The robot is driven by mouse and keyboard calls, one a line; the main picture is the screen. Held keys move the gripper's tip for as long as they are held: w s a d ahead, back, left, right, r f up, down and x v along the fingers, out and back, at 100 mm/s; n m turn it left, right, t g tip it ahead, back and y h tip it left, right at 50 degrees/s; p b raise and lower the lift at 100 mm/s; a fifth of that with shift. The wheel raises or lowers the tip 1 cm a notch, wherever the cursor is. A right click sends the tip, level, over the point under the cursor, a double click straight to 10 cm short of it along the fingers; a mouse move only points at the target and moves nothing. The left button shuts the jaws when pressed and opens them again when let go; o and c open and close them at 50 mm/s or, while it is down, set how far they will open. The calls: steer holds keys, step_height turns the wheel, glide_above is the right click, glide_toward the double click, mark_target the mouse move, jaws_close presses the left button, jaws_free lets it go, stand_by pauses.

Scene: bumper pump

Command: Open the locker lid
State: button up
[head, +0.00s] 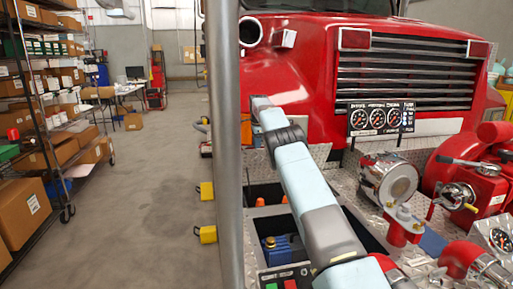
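A dark rectangular locker opening (263,194) shows in the bumper deck in front of the red truck. A blue item with a yellow part (280,247) lies inside its near part. A silver diamond-plate panel (318,153) stands behind the opening, against the truck's front; it looks like the locker lid raised, but I cannot tell for certain. My pale blue and grey arm crosses over the opening from the lower right to the upper left and hides part of the opening and panel.
A grey vertical post (227,150) stands left of the locker. Gauges (377,118), a chrome pump fitting (390,180) and red valves (473,180) crowd the right. Yellow blocks (206,234) stick out left of the post. Shelves with boxes (25,205) line the left; the floor between is clear.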

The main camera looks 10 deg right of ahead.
steer(key=shift+s+r, duration=0.2)
steer(key=shift+r, duration=0.7)
steer(key=shift+s+r, duration=0.15)
steer(key=shift+r, duration=0.8)
steer(key=shift+s+r, duration=0.2)
steer(key=shift+r, duration=0.7)
steer(key=shift+d, duration=0.1)
